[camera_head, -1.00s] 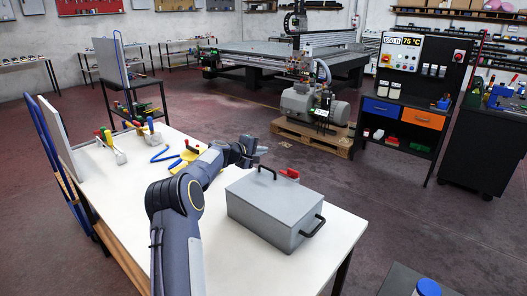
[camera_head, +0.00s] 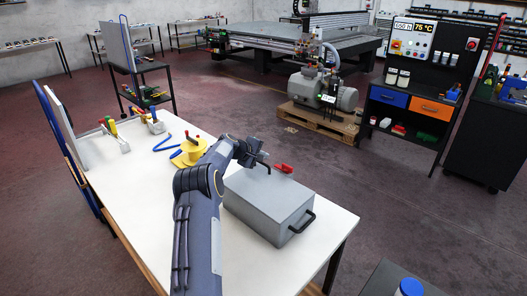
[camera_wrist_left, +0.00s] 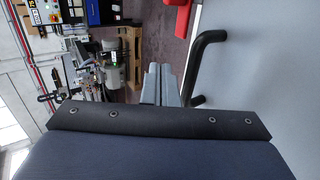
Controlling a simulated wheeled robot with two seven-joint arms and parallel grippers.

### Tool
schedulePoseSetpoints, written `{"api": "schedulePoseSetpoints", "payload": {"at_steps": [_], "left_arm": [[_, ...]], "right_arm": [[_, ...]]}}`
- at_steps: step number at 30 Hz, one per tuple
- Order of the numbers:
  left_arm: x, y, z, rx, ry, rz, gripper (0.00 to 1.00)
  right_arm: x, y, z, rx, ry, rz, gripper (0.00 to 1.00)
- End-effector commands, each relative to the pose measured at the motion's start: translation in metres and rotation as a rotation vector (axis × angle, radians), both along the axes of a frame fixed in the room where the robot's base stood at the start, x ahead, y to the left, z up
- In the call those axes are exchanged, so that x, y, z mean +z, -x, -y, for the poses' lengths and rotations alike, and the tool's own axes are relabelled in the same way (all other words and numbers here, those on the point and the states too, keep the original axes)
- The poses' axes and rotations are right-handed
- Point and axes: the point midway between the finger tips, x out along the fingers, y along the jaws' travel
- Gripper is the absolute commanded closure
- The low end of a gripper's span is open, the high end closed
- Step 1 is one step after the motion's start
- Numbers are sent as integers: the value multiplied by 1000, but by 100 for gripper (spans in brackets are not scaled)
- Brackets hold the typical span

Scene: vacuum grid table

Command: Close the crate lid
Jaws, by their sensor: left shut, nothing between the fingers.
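The grey crate (camera_head: 262,211) stands on the white table. Its lid (camera_head: 270,190) lies flat on top and looks closed, with no gap that I can make out. A black handle is on its near right side (camera_head: 302,222), and another black handle is at its far left edge, partly behind my gripper. My left gripper (camera_head: 264,155) is at that far edge, beside the far handle. In the left wrist view its fingers (camera_wrist_left: 161,84) are together and empty, next to the black handle (camera_wrist_left: 204,65), with the grey crate surface (camera_wrist_left: 265,75) to the right. My right gripper is out of view.
Behind the crate lies a red item (camera_head: 284,168). The near part of the white table (camera_head: 245,262) is clear.

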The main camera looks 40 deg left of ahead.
Motion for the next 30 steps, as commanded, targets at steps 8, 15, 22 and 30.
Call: {"api": "schedulePoseSetpoints", "payload": {"at_steps": [8, 15, 22, 30], "left_arm": [[0, 0, 0, 0, 0, -2, 100], [3, 6, -1, 1, -1, 0, 100], [21, 36, -5, 2, -2, 0, 100], [40, 63, -7, 0, -1, -1, 100]], "right_arm": [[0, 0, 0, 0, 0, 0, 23], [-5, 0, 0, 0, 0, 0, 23], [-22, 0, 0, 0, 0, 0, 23], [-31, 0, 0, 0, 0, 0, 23]]}}
